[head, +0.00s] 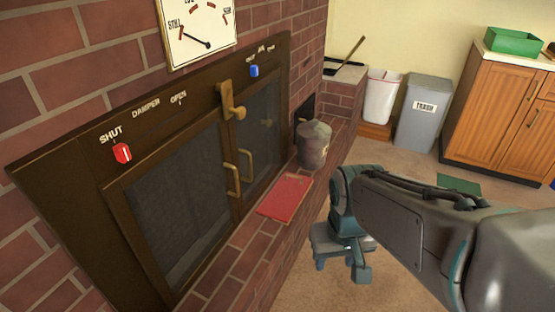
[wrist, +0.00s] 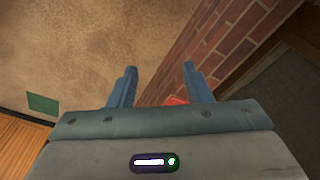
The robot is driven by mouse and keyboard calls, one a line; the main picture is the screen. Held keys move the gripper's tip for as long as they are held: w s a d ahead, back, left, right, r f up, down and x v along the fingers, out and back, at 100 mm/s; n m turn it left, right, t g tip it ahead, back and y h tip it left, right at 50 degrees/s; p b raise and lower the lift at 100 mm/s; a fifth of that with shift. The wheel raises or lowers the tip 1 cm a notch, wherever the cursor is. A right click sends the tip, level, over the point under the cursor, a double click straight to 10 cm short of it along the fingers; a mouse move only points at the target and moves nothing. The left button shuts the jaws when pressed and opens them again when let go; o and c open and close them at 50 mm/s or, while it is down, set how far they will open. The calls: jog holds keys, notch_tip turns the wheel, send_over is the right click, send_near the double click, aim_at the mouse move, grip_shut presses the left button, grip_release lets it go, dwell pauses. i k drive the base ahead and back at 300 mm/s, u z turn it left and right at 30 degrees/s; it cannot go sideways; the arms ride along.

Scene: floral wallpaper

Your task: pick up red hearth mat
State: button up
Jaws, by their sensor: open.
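The red hearth mat (head: 285,195) lies flat on the brick hearth ledge in front of the fireplace doors, in the head view. In the wrist view only a small red piece of it (wrist: 176,101) shows between my fingers, near the gripper body, which hides the rest. My gripper (head: 342,274) is to the right of the mat in the head view, out over the floor beside the ledge. In the wrist view my gripper (wrist: 159,68) is open with nothing between its fingertips.
A dark lidded pot (head: 314,145) stands on the ledge just beyond the mat. The fireplace doors (head: 205,180) with brass handles are close on the left. A grey trash bin (head: 423,115), a white bin (head: 381,97) and a wooden cabinet (head: 505,115) stand behind. The carpet (head: 310,290) is open.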

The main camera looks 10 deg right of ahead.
aim_at(282, 202)
jog(key=z, duration=1.15)
jog(key=i, duration=2.75)
jog(key=u, duration=3.05)
